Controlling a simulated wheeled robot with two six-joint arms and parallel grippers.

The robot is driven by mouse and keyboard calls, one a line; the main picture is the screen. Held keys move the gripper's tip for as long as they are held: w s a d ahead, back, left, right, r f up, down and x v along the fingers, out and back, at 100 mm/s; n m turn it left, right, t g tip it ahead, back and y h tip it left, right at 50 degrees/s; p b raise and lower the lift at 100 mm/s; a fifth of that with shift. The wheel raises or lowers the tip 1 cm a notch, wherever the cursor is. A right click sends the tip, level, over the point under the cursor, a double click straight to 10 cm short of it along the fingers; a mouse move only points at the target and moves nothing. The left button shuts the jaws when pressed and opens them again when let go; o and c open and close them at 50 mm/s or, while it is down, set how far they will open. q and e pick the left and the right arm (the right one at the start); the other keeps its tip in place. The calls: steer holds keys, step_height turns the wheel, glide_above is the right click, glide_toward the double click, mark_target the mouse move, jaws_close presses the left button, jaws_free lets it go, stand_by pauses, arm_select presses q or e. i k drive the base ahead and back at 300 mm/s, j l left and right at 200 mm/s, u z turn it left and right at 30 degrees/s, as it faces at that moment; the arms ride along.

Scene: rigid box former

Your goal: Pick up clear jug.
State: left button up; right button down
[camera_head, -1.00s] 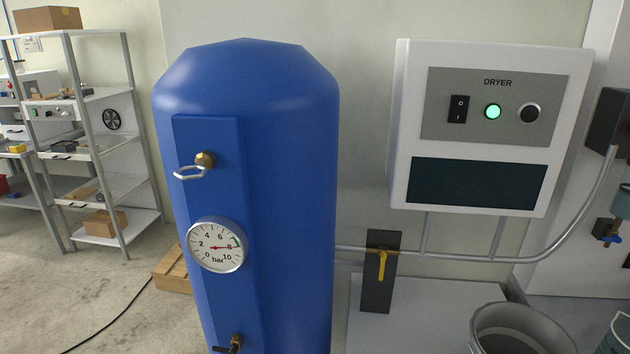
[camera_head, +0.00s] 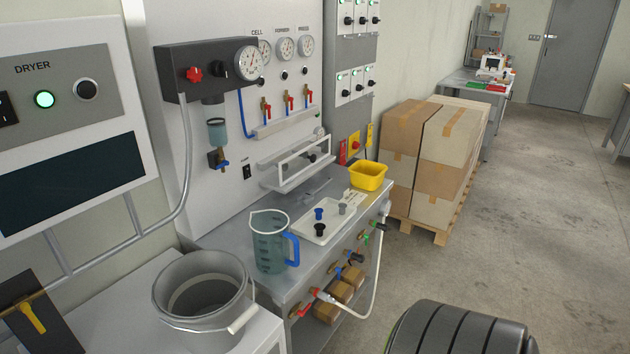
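The clear jug (camera_head: 268,246) is a see-through, bluish jug with dark measuring marks and a blue handle on its right side. It stands upright on the grey metal bench (camera_head: 225,240), near its front left corner. Neither of my grippers is in view.
A grey bucket (camera_head: 203,326) stands left of the jug on a lower white surface. A white tray (camera_head: 322,232) with small blue, black and grey pieces lies right of it. A yellow bin (camera_head: 368,176) sits farther along. Valves and a white hose line the bench front. Open floor lies right.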

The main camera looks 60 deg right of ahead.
mark_target(270, 238)
steer(key=z, duration=1.5)
steer(key=i+l+u, duration=0.1)
steer(key=l, duration=0.4)
steer(key=i+l+u, duration=0.1)
steer(key=l, duration=0.45)
